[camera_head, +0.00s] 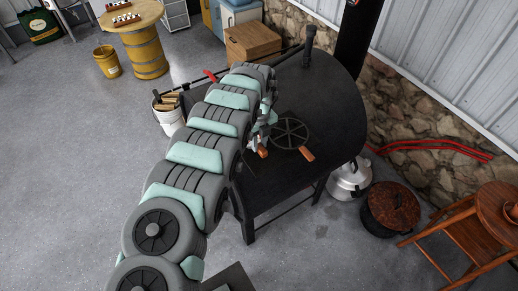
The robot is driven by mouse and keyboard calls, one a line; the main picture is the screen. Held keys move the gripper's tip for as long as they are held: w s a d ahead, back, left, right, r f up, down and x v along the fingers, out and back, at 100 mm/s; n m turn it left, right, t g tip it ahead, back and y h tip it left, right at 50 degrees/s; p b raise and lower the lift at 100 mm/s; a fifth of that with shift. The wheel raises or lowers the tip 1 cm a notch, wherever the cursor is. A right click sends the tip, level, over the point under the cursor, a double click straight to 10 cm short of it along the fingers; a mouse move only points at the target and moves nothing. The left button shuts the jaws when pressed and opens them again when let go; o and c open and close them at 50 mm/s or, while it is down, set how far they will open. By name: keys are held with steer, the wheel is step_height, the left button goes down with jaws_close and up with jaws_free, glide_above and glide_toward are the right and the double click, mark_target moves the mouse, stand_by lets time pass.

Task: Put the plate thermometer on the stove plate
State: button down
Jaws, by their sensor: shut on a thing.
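The black stove (327,100) stands in the middle of the head view. A dark round spoked plate (290,132) lies on its top; I take it for the stove plate. My gripper (259,146) is low over the stove top, just left of the spoked plate, and partly hidden by my arm. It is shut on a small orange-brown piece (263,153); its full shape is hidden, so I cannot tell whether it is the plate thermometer. A second orange-brown piece (307,154) lies at the plate's lower right edge. I cannot make out a thermometer dial.
A black stovepipe (356,45) rises behind the stove, and a short upright post (309,46) stands at its back edge. A kettle (349,178) and a dark round pot (390,209) are to the right. A bucket of firewood (168,115) is to the left.

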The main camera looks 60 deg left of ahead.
mark_target(260, 145)
steer(key=shift+w+f, duration=0.1)
steer(key=shift+f, duration=2.15)
steer(key=shift+f, duration=0.25)
steer(key=c, duration=1.2)
jaws_free()
steer(key=shift+r, duration=0.1)
steer(key=shift+r+b, duration=0.95)
steer(key=shift+r, duration=5.2)
